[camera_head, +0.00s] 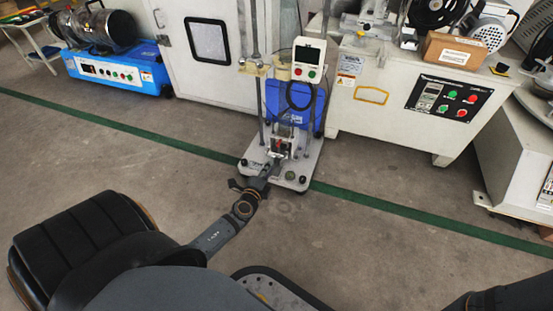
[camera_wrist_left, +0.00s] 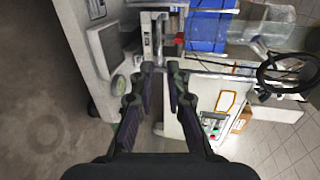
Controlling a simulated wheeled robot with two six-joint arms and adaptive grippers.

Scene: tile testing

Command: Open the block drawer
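The testing machine (camera_head: 284,184) stands on the floor at the centre of the head view, with two upright rods and a metal block assembly (camera_head: 280,148) above its pale base. I cannot make out the block drawer as a separate part. My left gripper (camera_head: 266,170) is at the front of this assembly. In the left wrist view, the left gripper's two fingers (camera_wrist_left: 162,70) reach toward the grey metal parts (camera_wrist_left: 150,38), with a narrow gap between them. A slim metal piece shows at the fingertips; I cannot tell whether they touch it. My right gripper is out of view.
A control box (camera_head: 308,58) is mounted on the machine's right side. A blue case (camera_head: 292,100) stands behind it. A white cabinet (camera_head: 400,100) is to the right and a blue unit (camera_head: 118,70) at the left. The grey floor (camera_head: 130,140) between is clear.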

